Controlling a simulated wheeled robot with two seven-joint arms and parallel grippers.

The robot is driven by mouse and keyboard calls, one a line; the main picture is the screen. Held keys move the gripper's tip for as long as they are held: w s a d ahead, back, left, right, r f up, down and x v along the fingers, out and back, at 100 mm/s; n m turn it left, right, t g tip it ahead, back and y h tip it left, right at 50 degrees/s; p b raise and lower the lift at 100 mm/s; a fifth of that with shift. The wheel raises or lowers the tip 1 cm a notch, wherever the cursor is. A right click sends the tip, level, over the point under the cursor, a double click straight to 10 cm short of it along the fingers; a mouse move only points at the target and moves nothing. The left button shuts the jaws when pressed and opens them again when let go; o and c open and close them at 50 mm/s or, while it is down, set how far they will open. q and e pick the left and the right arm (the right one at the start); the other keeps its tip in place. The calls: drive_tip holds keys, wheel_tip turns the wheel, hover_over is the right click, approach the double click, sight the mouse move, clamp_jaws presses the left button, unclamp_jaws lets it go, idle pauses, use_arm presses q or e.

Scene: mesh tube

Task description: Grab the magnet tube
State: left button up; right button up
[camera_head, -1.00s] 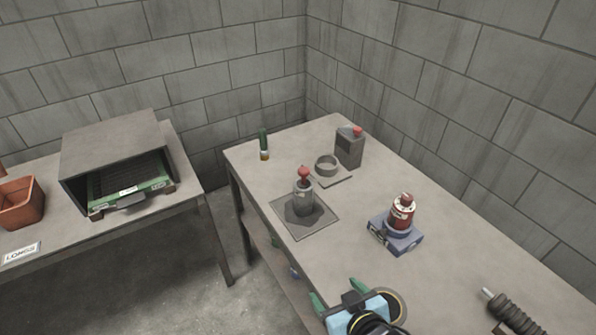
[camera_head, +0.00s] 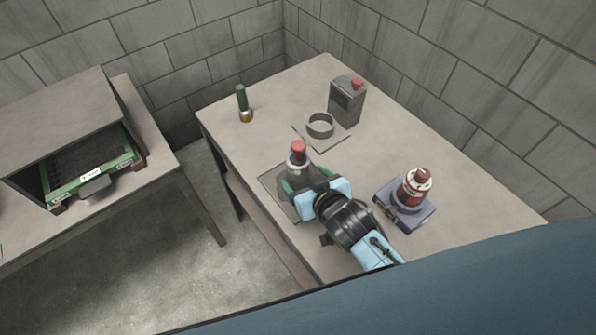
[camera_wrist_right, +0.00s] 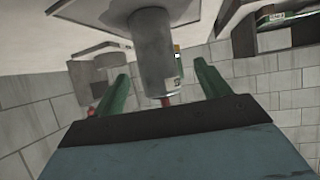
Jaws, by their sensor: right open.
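A grey tube with a red knob on top (camera_head: 298,152) stands upright on a dark square plate (camera_head: 274,191) on the right-hand table. I take it as the magnet tube, though I can read no name on it. My right gripper (camera_head: 306,179) is at this tube, with its green fingers open on either side of the body. In the right wrist view, which is upside down, the grey tube (camera_wrist_right: 153,52) stands between the two spread fingers. The gripper hides the tube's lower part in the head view. My left gripper is out of view.
A red-and-white bottle on a blue-grey base (camera_head: 415,190) stands right of my arm. Behind are a grey ring (camera_head: 321,125), a grey canister with a red cap (camera_head: 347,104) and a dark green tube (camera_head: 242,101). A metal box (camera_head: 62,115) holds a green tray on the left table.

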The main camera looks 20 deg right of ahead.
sight(303, 176)
drive_tip(key=shift+w+f, duration=0.35)
drive_tip(key=shift+w, duration=0.25)
drive_tip(key=x, duration=0.3)
drive_tip(key=shift+w+d+f+b, duration=0.1)
drive_tip(key=shift+w+f+b, duration=0.05)
drive_tip(key=shift+w+b, duration=0.15)
drive_tip(key=shift+w+f, duration=0.1)
drive_tip(key=shift+w, duration=0.1)
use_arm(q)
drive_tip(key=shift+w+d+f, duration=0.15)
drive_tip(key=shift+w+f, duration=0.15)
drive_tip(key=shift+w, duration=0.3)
use_arm(e)
drive_tip(key=shift+c, duration=0.2)
drive_tip(key=c, duration=1.2)
drive_tip(key=shift+c, duration=0.5)
